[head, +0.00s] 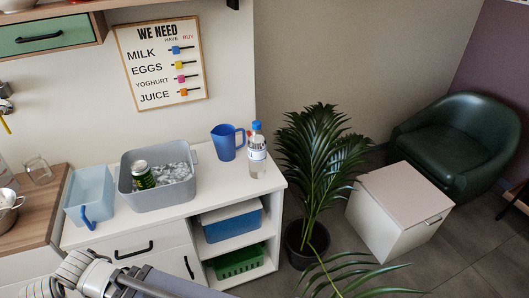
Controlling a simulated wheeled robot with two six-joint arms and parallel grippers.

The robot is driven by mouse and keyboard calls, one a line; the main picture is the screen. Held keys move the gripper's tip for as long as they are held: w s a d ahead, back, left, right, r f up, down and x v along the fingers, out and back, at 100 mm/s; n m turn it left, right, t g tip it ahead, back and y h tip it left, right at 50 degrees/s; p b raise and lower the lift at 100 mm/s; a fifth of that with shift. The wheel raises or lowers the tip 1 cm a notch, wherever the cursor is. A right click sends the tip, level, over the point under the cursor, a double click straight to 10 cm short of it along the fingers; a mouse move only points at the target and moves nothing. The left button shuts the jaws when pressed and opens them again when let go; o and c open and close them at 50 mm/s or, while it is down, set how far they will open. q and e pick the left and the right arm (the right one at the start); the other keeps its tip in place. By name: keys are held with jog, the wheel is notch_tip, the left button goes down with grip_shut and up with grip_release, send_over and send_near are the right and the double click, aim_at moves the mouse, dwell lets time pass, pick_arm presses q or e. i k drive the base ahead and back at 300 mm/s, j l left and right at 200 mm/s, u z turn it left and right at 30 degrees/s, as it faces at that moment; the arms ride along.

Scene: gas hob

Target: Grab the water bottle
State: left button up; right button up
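The water bottle (257,155) is clear with a blue cap and a white-and-blue label. It stands upright near the right end of the white counter, just right of a blue mug (226,143). Part of one of my arms shows at the bottom left, in front of the counter and well away from the bottle. Neither of my grippers can be made out in the head view. Nothing is touching the bottle except the counter below it, as far as I see.
A grey tub (158,203) with ice and a green can (143,175) stands mid-counter. A light blue container (88,196) is left of it. A potted palm (312,165) stands beside the counter's right end. The counter front (220,183) before the mug is clear.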

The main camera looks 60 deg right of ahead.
aim_at(257, 142)
jog(key=z, duration=1.5)
